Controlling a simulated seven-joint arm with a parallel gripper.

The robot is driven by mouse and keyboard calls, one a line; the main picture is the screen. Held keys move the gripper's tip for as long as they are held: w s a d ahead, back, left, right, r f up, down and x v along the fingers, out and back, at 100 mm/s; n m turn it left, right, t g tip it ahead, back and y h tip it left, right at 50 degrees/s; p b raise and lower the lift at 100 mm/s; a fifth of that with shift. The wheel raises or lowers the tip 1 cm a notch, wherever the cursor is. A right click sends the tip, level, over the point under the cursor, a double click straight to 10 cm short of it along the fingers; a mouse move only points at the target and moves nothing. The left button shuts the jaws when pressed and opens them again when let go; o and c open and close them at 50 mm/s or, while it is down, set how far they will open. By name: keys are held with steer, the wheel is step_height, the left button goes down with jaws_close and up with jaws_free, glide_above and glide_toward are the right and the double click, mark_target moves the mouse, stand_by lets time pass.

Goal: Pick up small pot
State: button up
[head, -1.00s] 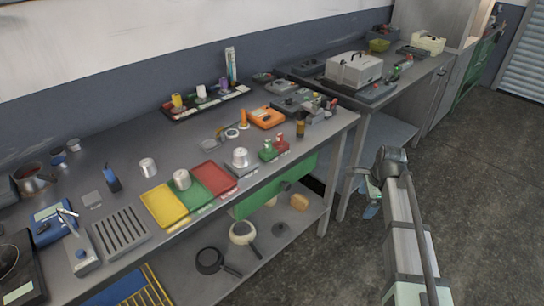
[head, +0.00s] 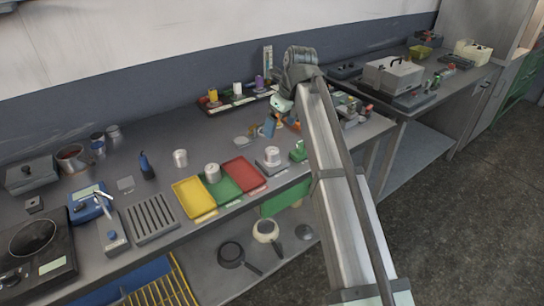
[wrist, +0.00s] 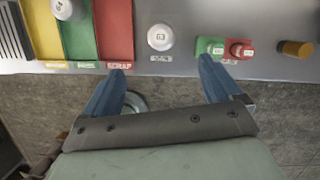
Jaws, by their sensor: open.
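Several pot-like things show, and I cannot tell which is the small pot. On the bench, one metal canister (head: 180,158) stands behind the trays, one (head: 212,172) on the green tray, and one (head: 272,155) right of the red tray. The right one, with a marked white top, also shows in the wrist view (wrist: 160,37). A white pan (head: 266,229) and a black pan (head: 231,252) sit on the lower shelf. My gripper (wrist: 161,68) is open and empty, its blue fingers pointing toward the bench edge, below the right canister in the picture.
Yellow (head: 194,199), green (head: 224,187) and red (head: 244,175) trays line the bench front. Small green (wrist: 210,46) and red (wrist: 240,49) items stand right of the canister. A brown-red pot (head: 72,158) is at the back left. Floor is clear at right.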

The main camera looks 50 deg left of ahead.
mark_target(273, 150)
steer(key=x, duration=1.3)
steer(key=shift+w+a+f, duration=0.1)
steer(key=shift+a+f, duration=0.05)
steer(key=shift+f, duration=0.15)
steer(key=c, duration=1.3)
